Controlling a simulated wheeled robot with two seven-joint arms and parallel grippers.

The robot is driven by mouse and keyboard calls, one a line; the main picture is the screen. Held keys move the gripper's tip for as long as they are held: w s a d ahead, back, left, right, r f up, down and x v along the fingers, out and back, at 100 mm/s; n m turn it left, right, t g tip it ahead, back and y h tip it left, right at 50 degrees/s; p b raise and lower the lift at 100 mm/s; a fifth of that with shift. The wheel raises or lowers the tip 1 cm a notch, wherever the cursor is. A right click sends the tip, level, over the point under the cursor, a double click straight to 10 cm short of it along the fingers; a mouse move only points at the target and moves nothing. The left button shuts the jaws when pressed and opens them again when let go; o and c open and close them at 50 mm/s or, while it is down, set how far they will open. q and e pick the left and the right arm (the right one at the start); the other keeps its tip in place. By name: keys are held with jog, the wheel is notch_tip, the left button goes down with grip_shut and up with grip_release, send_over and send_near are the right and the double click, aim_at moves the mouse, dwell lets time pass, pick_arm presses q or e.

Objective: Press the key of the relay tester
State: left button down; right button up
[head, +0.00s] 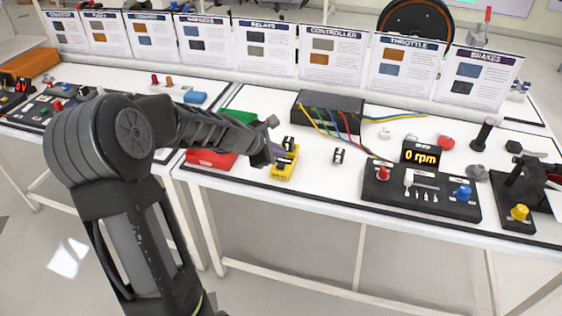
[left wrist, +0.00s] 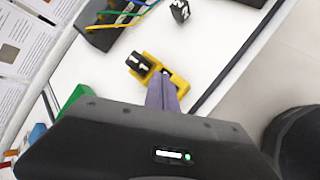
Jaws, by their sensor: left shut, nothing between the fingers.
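The relay tester is a small yellow block (head: 283,172) near the front edge of the white table in the head view. A black relay (head: 289,144) with white markings sits at its far end. In the left wrist view the yellow tester (left wrist: 179,84) and the black relay (left wrist: 139,64) show just beyond my fingers. My left gripper (head: 277,156) is shut and empty, its fingertips at the tester. In the left wrist view the shut fingers (left wrist: 163,78) overlap the yellow body and hide part of it. I cannot tell whether they touch the key. My right gripper is not in view.
A second black relay (head: 338,156) stands alone to the right. Behind it is a black controller box (head: 327,106) with coloured wires. A red and green bin pair (head: 208,159) lies left of the tester. A throttle panel (head: 420,192) stands further right.

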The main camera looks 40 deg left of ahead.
aim_at(278, 166)
pick_arm(q)
jog(key=shift+r+p, duration=1.4)
jog(key=shift+r, duration=0.5)
jog(key=shift+f, duration=0.1)
